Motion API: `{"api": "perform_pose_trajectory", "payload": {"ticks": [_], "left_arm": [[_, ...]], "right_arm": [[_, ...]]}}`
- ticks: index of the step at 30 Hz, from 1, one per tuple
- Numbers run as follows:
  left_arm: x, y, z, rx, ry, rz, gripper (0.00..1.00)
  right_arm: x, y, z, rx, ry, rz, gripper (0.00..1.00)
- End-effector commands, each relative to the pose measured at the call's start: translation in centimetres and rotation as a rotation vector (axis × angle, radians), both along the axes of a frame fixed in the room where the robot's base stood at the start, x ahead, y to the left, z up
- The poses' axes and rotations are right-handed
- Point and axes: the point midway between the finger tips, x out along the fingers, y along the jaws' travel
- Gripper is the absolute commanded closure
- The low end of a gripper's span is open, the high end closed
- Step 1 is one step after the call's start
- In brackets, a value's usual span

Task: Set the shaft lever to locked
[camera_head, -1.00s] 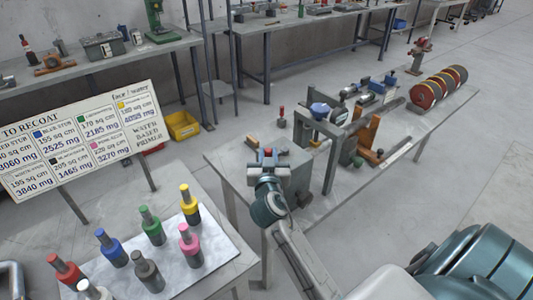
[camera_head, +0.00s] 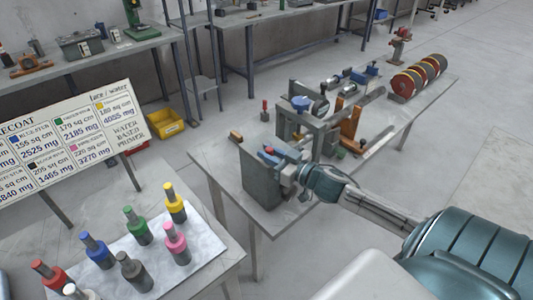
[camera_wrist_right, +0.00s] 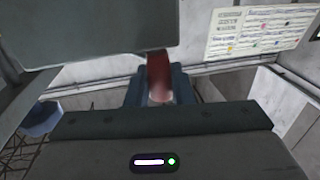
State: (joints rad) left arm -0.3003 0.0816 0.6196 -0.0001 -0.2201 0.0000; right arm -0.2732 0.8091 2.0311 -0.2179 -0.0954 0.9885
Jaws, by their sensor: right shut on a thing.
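My right gripper (camera_head: 277,156) comes in from the right over the top of a grey box-like block (camera_head: 262,185) at the near end of the workbench. Its blue-grey fingers are shut on a small red handle (camera_head: 269,149). In the right wrist view the red handle (camera_wrist_right: 158,70) stands between the fingers (camera_wrist_right: 160,90). It looks like the lever's grip, but its base and any locked mark are hidden by the gripper and the block. My left gripper is not in view.
On the same bench (camera_head: 290,212) stand a grey machine frame with a blue knob (camera_head: 300,103), an upright red-topped handle (camera_head: 265,105), an orange-brown bracket (camera_head: 350,128) and striped discs (camera_head: 418,77). Coloured bottles (camera_head: 138,226) stand on a near table; a sign (camera_head: 70,145) is behind.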

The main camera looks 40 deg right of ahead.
Motion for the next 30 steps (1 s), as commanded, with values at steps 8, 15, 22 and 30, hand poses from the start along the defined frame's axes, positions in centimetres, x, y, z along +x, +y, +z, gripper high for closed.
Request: {"api": "perform_pose_trajectory", "payload": {"ticks": [8, 15, 22, 30], "left_arm": [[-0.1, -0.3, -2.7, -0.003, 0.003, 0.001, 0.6], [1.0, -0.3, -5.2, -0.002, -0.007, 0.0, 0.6], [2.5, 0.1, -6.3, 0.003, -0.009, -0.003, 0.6], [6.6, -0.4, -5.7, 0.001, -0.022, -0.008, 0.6]], "right_arm": [[-0.6, -2.0, -1.0, -0.011, 0.008, 0.248, 1.0], [-0.8, -3.0, -0.8, -0.006, 0.003, 0.408, 1.0], [-0.9, -3.6, -0.7, -0.005, 0.003, 0.505, 1.0], [-0.9, -4.1, -0.5, -0.003, 0.001, 0.584, 1.0]]}}
